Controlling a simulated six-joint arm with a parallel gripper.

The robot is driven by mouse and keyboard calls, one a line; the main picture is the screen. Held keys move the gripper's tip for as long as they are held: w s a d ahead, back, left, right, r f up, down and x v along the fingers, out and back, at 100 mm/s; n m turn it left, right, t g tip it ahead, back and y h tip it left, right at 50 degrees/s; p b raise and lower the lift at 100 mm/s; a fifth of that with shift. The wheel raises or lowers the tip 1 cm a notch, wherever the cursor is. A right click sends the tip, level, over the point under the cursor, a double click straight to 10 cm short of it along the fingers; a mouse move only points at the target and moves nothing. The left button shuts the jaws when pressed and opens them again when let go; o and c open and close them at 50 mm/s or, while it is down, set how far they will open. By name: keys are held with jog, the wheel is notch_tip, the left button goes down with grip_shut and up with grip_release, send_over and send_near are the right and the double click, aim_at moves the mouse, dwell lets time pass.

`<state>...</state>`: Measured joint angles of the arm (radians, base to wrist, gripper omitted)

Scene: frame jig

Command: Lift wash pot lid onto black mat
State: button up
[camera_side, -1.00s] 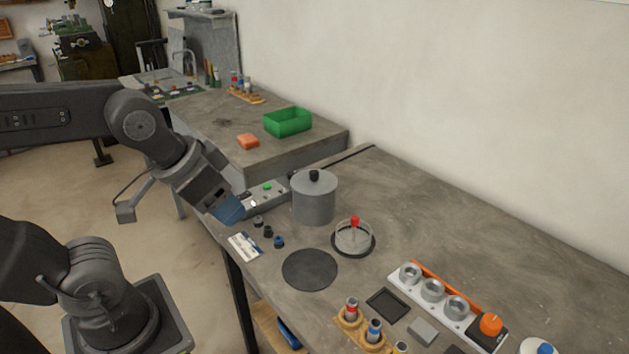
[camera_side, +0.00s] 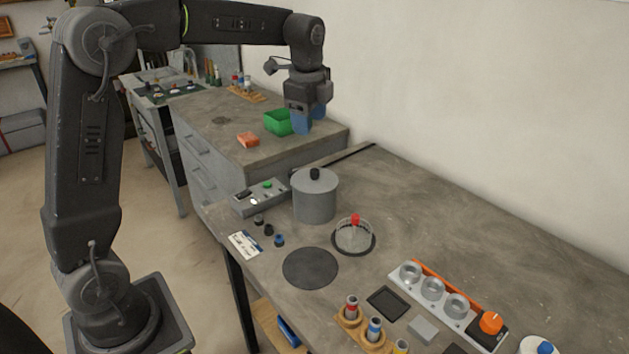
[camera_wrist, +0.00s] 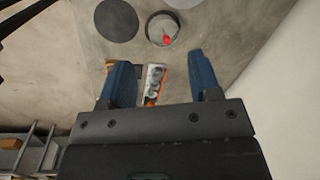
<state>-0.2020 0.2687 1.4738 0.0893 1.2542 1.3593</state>
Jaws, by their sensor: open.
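The grey wash pot (camera_side: 314,203) stands upright on the bench in the side view. Its grey lid (camera_side: 301,178) with a black knob sits on top. The round black mat (camera_side: 310,268) lies flat and bare in front of the pot; it also shows at the top of the wrist view (camera_wrist: 116,20). My gripper (camera_side: 315,130) has blue fingers pointing down and hangs above and behind the pot, clear of it. In the wrist view my gripper (camera_wrist: 163,78) is open with nothing between its fingers. A pale shape at that view's top edge is cut off and unclear.
A clear round dish with a red knob (camera_side: 354,235) stands right of the mat. A tray of metal rings (camera_side: 432,289), bottles in a wooden rack (camera_side: 373,332) and a grey control box (camera_side: 262,196) are nearby. A green bin (camera_side: 278,122) sits on the rear bench.

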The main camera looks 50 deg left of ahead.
jog(key=w+a+f+m+g, duration=0.1)
jog(key=w+a+f+m, duration=0.3)
jog(key=w+a+f, duration=0.15)
send_over(314, 170)
jog(key=f, duration=0.8)
jog(key=shift+s+d+f, duration=0.25)
jog(key=shift+d+f, duration=0.05)
jog(key=shift+d, duration=0.05)
jog(key=shift+w+a+f, duration=0.15)
jog(key=shift+f, duration=1.15)
jog(key=shift+w+a+f, duration=0.15)
jog(key=shift+f, duration=1.15)
jog(key=shift+c, duration=0.4)
grip_shut()
jog(key=shift+r, duration=0.1)
